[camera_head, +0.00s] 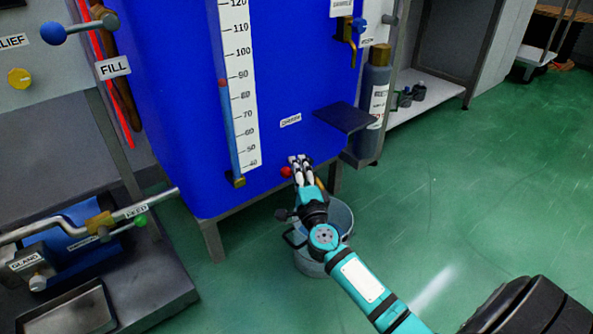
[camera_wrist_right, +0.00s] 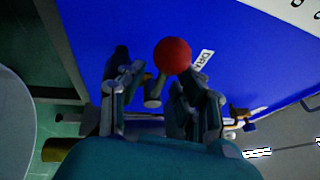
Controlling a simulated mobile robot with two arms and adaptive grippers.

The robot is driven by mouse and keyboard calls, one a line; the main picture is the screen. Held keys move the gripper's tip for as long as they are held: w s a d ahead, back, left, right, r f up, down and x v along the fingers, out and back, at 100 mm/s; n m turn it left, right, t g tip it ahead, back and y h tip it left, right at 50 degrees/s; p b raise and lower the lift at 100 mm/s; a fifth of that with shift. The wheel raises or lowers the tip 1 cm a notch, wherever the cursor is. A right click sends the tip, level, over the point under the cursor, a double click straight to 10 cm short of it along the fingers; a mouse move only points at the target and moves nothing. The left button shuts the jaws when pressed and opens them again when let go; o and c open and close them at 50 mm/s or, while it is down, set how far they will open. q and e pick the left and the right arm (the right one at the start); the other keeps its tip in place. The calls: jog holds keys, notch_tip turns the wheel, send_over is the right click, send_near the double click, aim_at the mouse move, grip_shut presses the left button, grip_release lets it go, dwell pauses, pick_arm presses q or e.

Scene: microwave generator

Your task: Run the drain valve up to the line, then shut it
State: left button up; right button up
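The drain valve shows as a red ball knob (camera_head: 286,172) low on the blue tank (camera_head: 180,120), below a small label (camera_head: 290,120). In the right wrist view the red knob (camera_wrist_right: 172,56) is large and close, beside a label that partly reads "DRA". My right gripper (camera_head: 304,168) is just right of the knob in the head view. In the wrist view its fingers (camera_wrist_right: 160,82) are apart, with the knob around the gap near their tips; contact is unclear. A white scale (camera_head: 241,90) has a red mark (camera_head: 222,83) between 80 and 90. My left gripper is out of view.
A grey bucket (camera_head: 341,218) stands below the valve, partly hidden by my right arm. A dark shelf (camera_head: 343,117) juts from the tank. A grey cylinder (camera_head: 374,100) stands at right. Pipework (camera_head: 60,226) is at left.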

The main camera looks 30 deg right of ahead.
jog(key=shift+w+d, duration=0.1)
jog(key=shift+w, duration=0.3)
jog(key=shift+c, duration=0.3)
jog(key=shift+r, duration=0.1)
grip_shut()
